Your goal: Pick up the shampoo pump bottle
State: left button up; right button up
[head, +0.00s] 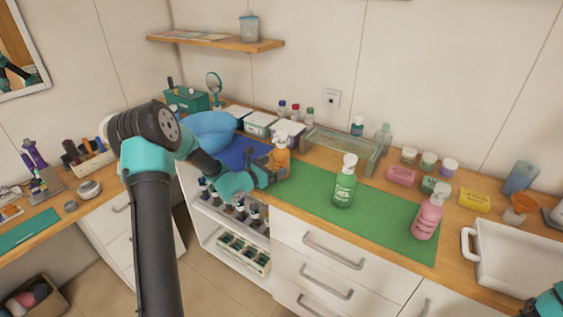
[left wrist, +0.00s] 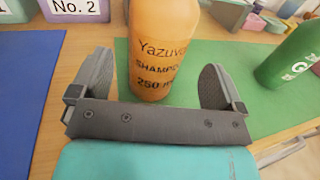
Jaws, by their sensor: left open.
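The shampoo pump bottle is an orange bottle (head: 281,155) with a pale pump top, standing upright near the left edge of the green mat in the head view. In the left wrist view the orange bottle (left wrist: 158,50) reads "Yazuvo SHAMPOO 250 ml"; its top is cut off. My left gripper (head: 274,172) is open, with its fingers (left wrist: 157,88) on either side of the bottle's lower part. Gaps show between the fingers and the bottle, so it is not gripped. Only a small part of my right arm shows at the lower right corner.
A green pump bottle (head: 344,187) and a pink pump bottle (head: 429,216) stand on the green mat (head: 385,222). A blue mat (head: 236,152) and blue bowl (head: 209,131) lie to the left. A glass box (head: 340,152) stands behind. A white tray (head: 515,255) is at the right.

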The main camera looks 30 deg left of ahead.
aim_at(282, 152)
pick_arm(q)
jog(key=x, duration=0.5)
jog(key=shift+a, duration=0.1)
dwell(0.3)
jog(key=c, duration=1.2)
jog(key=shift+r, duration=0.85)
notch_tip(282, 152, up, 2)
jog(key=shift+r, duration=0.1)
jog(key=s+d, duration=0.2)
jog(key=s, duration=0.2)
jog(key=s+d, duration=0.3)
jog(key=s, duration=0.2)
jog(key=s+d+r, duration=0.1)
jog(key=s+d, duration=0.2)
jog(key=s, duration=0.1)
jog(key=shift+s+d, duration=0.15)
jog(key=shift+s, duration=0.2)
